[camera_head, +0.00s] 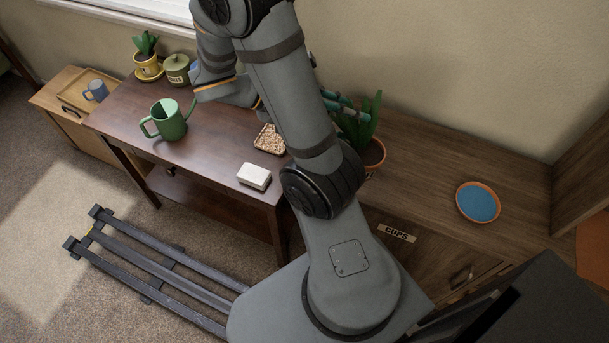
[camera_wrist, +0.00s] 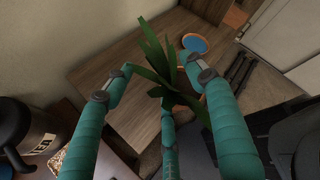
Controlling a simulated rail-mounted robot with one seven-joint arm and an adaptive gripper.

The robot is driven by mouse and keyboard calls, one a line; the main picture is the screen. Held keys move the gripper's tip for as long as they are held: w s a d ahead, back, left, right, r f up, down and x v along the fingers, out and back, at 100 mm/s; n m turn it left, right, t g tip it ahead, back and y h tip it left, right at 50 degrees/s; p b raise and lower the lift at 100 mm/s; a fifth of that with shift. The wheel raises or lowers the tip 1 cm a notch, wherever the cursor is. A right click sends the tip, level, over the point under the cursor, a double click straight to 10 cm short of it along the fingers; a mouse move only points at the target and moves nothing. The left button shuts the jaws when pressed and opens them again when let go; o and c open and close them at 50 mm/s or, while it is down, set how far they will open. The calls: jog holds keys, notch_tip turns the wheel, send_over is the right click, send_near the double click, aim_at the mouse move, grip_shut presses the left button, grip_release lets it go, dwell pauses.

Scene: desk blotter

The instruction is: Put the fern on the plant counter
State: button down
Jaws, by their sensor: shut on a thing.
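The fern, a plant with broad upright green leaves (camera_head: 362,122) in a terracotta pot, is at the left end of the brown wood counter (camera_head: 430,165), partly hidden behind my arm. Its leaves also show in the wrist view (camera_wrist: 157,62). My gripper (camera_head: 342,102) has teal fingers and is shut on the plant, with the fingers around its leaves in the wrist view (camera_wrist: 160,80). I cannot tell whether the pot touches the counter. This counter carries a "CUPS" label (camera_head: 396,232). No plant label is readable.
An orange-rimmed blue dish (camera_head: 478,202) lies on the counter. The dark table (camera_head: 215,145) holds a green watering can (camera_head: 168,121), a white block (camera_head: 254,176), a tray of brown bits (camera_head: 269,139), a lidded green jar (camera_head: 177,69) and a yellow-potted plant (camera_head: 147,64).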

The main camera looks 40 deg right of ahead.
jog(key=shift+w+d+r+n+t+h, duration=0.15)
jog(key=shift+w+r+n+t+h, duration=0.15)
jog(key=shift+w+r+n+t, duration=0.5)
jog(key=shift+w+f+p, duration=0.1)
jog(key=shift+w+p, duration=0.25)
jog(key=shift+p, duration=0.05)
jog(key=w+a+f+p, duration=0.2)
jog(key=w+a+f, duration=0.4)
jog(key=a+f, duration=0.3)
notch_tip(320, 180, down, 2)
jog(key=shift+w+a+f, duration=0.1)
jog(key=shift+w+a, duration=0.05)
jog(key=shift+w, duration=0.2)
jog(key=c, duration=0.8)
grip_release()
jog(key=shift+o, duration=0.7)
